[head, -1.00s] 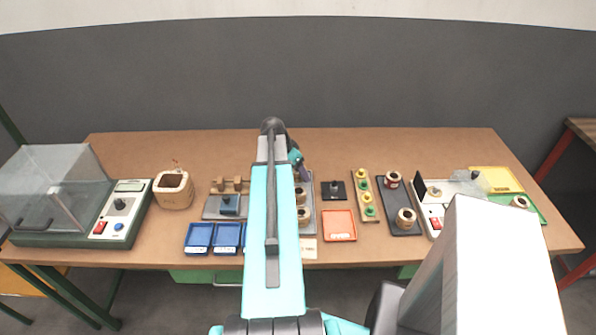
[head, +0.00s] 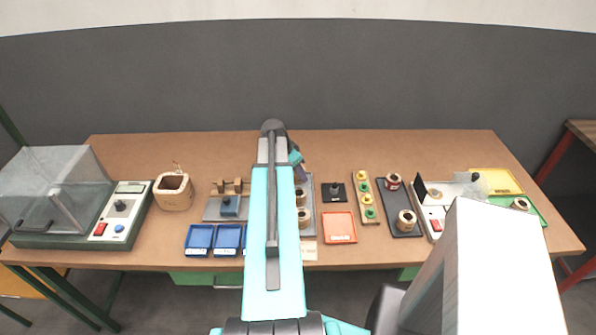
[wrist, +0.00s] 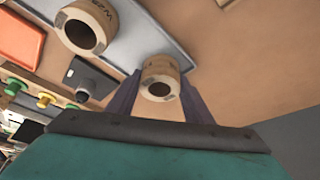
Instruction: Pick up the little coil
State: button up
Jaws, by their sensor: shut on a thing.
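The little coil (wrist: 160,68), a tan ring with a dark bore and printed marks, sits between the two dark fingers of my gripper (wrist: 160,82) in the wrist view. The fingers are shut on its sides. A larger tan coil (wrist: 86,26) with printed letters stands on the grey tray (wrist: 150,42), up and left of the held coil.
An orange tray (head: 339,228), a black block (head: 334,192) and a board with coloured pegs (head: 366,198) lie to the right. Blue trays (head: 199,239) lie left. The table's back strip is clear.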

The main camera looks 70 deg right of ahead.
notch_tip(320, 180, up, 10)
jog(key=b, duration=0.2)
jog(key=shift+b, duration=0.4)
dwell(0.7)
jog(key=shift+w, duration=0.1)
